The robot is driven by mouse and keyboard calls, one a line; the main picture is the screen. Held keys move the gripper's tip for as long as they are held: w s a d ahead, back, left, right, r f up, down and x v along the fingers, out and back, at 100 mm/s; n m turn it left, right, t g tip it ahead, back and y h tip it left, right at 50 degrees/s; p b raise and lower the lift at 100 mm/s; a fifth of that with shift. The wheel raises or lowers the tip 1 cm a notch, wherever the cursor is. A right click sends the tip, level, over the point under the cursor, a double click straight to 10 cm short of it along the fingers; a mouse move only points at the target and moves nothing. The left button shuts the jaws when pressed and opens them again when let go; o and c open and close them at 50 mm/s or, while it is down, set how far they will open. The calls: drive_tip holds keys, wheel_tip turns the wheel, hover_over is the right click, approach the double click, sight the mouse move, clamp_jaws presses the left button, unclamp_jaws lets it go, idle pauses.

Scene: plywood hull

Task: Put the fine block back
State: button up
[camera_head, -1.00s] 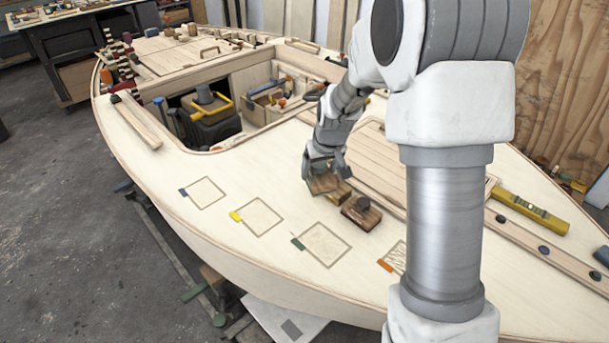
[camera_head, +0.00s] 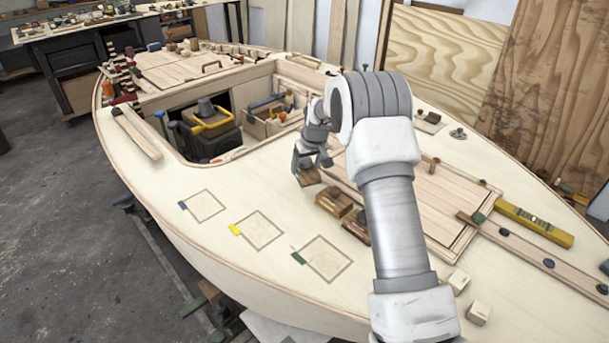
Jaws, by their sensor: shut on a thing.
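My gripper (camera_head: 307,166) is shut on a small brown sanding block (camera_head: 309,177) and holds it over the deck. Two more brown blocks stand in a row in front of it: a middle block (camera_head: 334,202) and a front block (camera_head: 356,225), which my arm partly covers. No marking shows which one is the fine block. Three outlined squares are empty on the pale deck: one with a blue tab (camera_head: 205,206), one with a yellow tab (camera_head: 259,231) and one with a green tab (camera_head: 324,260).
An open cockpit (camera_head: 212,105) holds tools and a black-and-yellow case. A hatch panel (camera_head: 430,205), a yellow level (camera_head: 533,223) and small wooden blocks (camera_head: 478,313) lie to the right. The deck's left front is clear apart from the squares.

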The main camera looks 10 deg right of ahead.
sight(304, 175)
drive_tip(key=shift+w+a+f, duration=0.15)
drive_tip(key=shift+w+f, duration=0.4)
drive_tip(key=shift+w, duration=0.3)
drive_tip(key=shift+f, duration=1.9)
drive_tip(key=shift+f, duration=0.2)
drive_tip(key=o, duration=1.3)
drive_tip(key=shift+r, duration=0.1)
